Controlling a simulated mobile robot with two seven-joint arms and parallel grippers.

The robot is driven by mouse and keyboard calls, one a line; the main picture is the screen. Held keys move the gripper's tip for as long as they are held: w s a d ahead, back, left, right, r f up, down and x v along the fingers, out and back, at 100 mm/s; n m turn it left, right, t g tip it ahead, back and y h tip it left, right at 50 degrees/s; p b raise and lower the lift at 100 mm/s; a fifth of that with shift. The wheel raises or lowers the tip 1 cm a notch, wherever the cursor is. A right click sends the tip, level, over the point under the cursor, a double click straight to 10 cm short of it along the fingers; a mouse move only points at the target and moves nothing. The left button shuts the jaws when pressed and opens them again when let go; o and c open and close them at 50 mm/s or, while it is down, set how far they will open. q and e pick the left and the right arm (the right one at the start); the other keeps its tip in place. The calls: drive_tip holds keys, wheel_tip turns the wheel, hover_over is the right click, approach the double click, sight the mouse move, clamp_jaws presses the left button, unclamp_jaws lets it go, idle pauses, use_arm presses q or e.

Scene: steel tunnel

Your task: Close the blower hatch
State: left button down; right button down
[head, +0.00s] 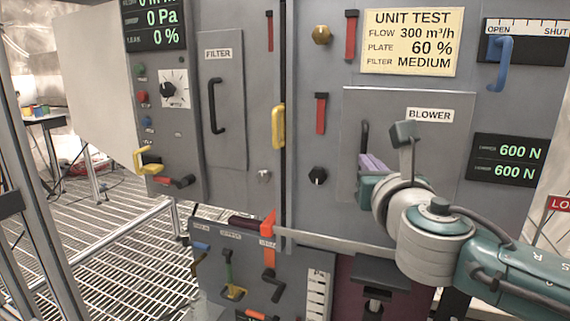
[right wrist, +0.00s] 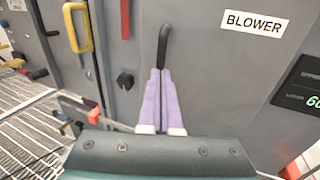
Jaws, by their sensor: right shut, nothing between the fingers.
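The blower hatch (head: 440,150) is a grey panel with a BLOWER label on the cabinet's right part. It also shows in the right wrist view (right wrist: 215,70). I cannot tell whether it sits flush or slightly ajar. Its black handle (head: 364,138) is near its left side; in the right wrist view the handle (right wrist: 164,42) rises just beyond my fingertips. My right gripper (head: 374,162) has purple fingers, shut together and empty, at the handle's lower end. Whether the fingertips (right wrist: 160,72) touch the handle or hatch I cannot tell. My left gripper is not in view.
A filter panel (head: 230,80) with a black handle is to the left, and a yellow handle (head: 278,127) stands between. A blue OPEN/SHUT lever (head: 500,62) is at upper right. A lower control box (head: 215,265) and grey rail (head: 350,243) project below the hatch.

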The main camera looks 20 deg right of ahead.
drive_tip(key=shift+w, duration=0.2)
drive_tip(key=w, duration=0.1)
drive_tip(key=w+d+m+h+b, duration=0.1)
drive_tip(key=shift+w+f+g, duration=0.2)
drive_tip(key=shift+w+g, duration=0.2)
drive_tip(key=shift+r, duration=0.1)
idle(0.3)
